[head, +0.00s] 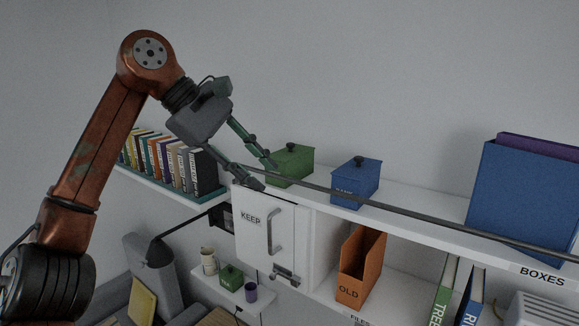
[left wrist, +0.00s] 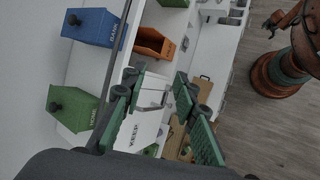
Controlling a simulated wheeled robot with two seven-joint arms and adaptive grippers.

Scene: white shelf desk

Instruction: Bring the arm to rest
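My left arm (head: 90,165) is copper-coloured and comes in from the left, bent at a high elbow. My left gripper (head: 261,173) points down and to the right in front of the upper shelf, near the green lidded box (head: 291,163) and above the white door marked KEEP (head: 264,228). Its two green fingers are spread with nothing between them. In the left wrist view the open fingers (left wrist: 162,86) frame the KEEP door (left wrist: 139,127). My right gripper is in neither view.
A blue lidded box (head: 354,184) stands on the upper shelf, with a dark rail along its front. A row of books (head: 172,163) is at the left. An orange file holder marked OLD (head: 361,268) is right of the door.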

